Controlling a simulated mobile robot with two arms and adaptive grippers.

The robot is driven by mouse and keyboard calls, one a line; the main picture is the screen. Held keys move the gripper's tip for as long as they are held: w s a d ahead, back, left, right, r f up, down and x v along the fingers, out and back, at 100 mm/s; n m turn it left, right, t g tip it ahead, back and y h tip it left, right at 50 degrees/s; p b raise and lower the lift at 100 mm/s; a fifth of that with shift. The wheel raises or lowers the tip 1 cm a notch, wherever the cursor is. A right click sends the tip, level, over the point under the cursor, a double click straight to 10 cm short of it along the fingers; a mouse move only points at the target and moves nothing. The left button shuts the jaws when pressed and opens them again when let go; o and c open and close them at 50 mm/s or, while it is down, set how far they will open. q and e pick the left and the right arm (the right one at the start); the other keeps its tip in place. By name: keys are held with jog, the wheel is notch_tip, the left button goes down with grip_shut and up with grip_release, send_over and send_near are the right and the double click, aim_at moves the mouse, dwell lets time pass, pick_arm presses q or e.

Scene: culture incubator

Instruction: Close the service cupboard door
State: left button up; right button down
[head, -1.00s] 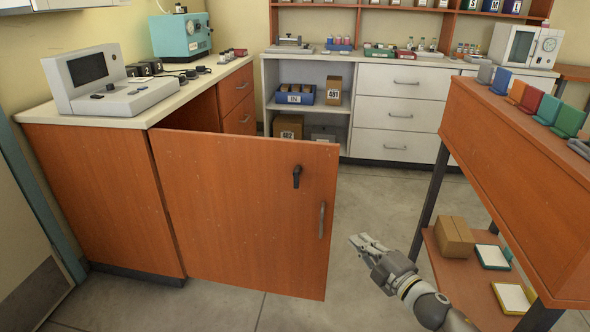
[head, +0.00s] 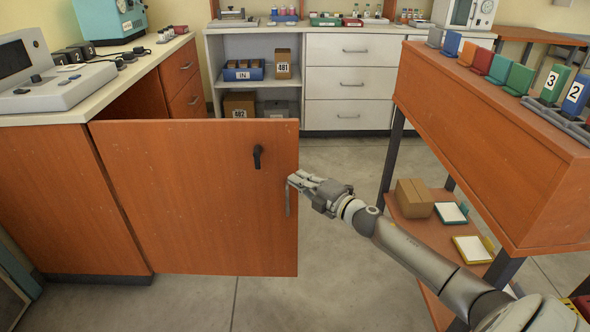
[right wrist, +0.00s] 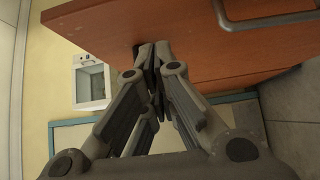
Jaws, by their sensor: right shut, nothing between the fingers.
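The orange-brown service cupboard door (head: 190,205) stands open, swung out from the cupboard (head: 55,200) under the left counter. It has a black turn-latch (head: 257,157) and a grey bar handle (head: 288,203) near its free edge. My right gripper (head: 294,180) is shut and empty, its fingertips at the free edge just by the top of the handle. In the right wrist view the closed fingertips (right wrist: 151,53) overlap the door panel (right wrist: 205,45), with the handle (right wrist: 268,18) off to the right. Whether they touch the door is unclear. My left gripper is out of view.
An orange rack table (head: 480,140) with coloured holders stands on the right; a cardboard box (head: 413,198) and trays lie on its lower shelf. White drawers (head: 350,85) stand at the back. Floor (head: 340,155) between door and rack is clear.

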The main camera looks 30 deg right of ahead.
aim_at(282, 160)
jog(key=shift+w+d+b, duration=0.2)
jog(key=shift+w+d, duration=0.1)
jog(key=shift+w, duration=0.6)
jog(key=shift+w+d+b, duration=0.2)
jog(key=shift+w+d, duration=0.05)
jog(key=shift+w, duration=0.7)
jog(key=shift+w+d+b, duration=0.2)
jog(key=shift+w+d, duration=0.1)
jog(key=shift+w, duration=0.6)
